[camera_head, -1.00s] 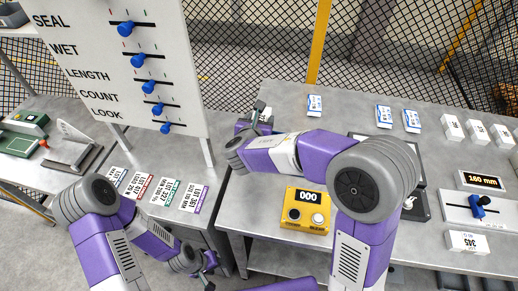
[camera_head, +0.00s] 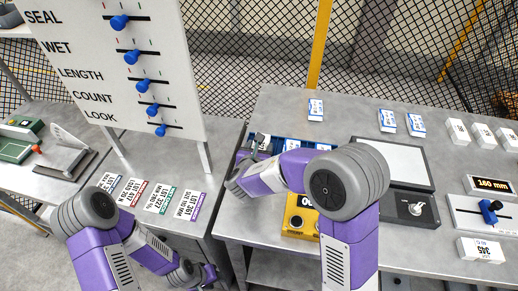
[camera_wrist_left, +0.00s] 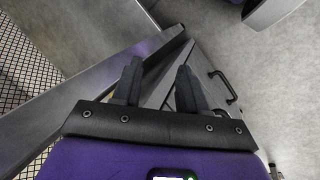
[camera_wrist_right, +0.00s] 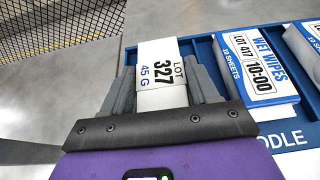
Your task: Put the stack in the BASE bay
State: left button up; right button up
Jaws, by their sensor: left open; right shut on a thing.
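My right gripper (camera_wrist_right: 163,88) is shut on a white stack (camera_wrist_right: 163,72) with a "LOT 327 45 G" label. It holds the stack at the left side of a blue tray (camera_wrist_right: 204,52); I cannot tell whether the stack touches it. In the head view the right gripper (camera_head: 258,145) is at the bench's left end, and the tray (camera_head: 318,145) is partly behind my arm. Blue-and-white wet wipes packs (camera_wrist_right: 258,68) sit in the tray, beside lettering ending "DDLE". No BASE lettering is readable. My left gripper (camera_wrist_left: 157,80) is open and empty, low at the left (camera_head: 207,276).
A yellow counter box (camera_head: 297,220) stands in front of the tray, partly behind my arm. A grey and black device (camera_head: 405,205) is to the right. Several packs line the back and right. A slider board (camera_head: 105,70) stands at left above labelled cards (camera_head: 160,197).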

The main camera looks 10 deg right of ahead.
jog(key=o, duration=1.1)
jog(key=shift+f, duration=0.1)
jog(key=shift+s+a+r, duration=0.15)
jog(key=shift+r, duration=0.1)
jog(key=p+v, duration=0.2)
jog(key=v, duration=0.8)
jog(key=shift+s+r, duration=0.25)
jog(key=shift+s, duration=0.05)
jog(key=shift+s+a+r, duration=0.1)
jog(key=shift+s+a, duration=0.1)
jog(key=shift+s, duration=0.2)
